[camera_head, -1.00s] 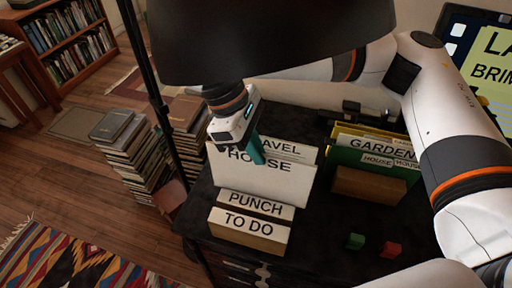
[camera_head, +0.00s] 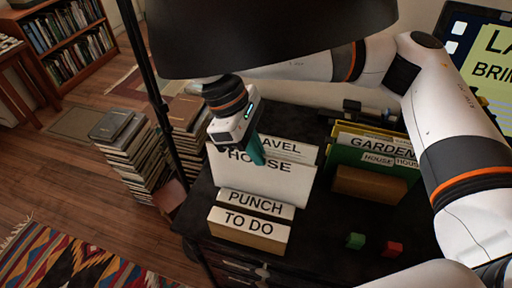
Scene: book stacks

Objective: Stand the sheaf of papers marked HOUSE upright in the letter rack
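The white HOUSE sheaf (camera_head: 268,181) stands upright in the letter rack on the dark cabinet top. It is behind the PUNCH sheaf (camera_head: 256,204) and in front of the TRAVEL sheaf (camera_head: 299,150), whose label is partly covered. The wooden front of the rack (camera_head: 246,235) carries the TO DO label. My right gripper (camera_head: 257,152) points down at the top edge of the HOUSE sheaf, with a teal finger overlapping its front. The other finger is hidden, so whether it grips the sheaf is unclear. My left gripper is not in view.
A green GARDEN folder (camera_head: 343,161) with small HOUSE labels stands behind a wooden block at the right. Green (camera_head: 355,241) and red (camera_head: 393,248) blocks lie in front. A black lampshade (camera_head: 262,38) hangs close above my gripper. Book stacks (camera_head: 130,155) stand on the floor.

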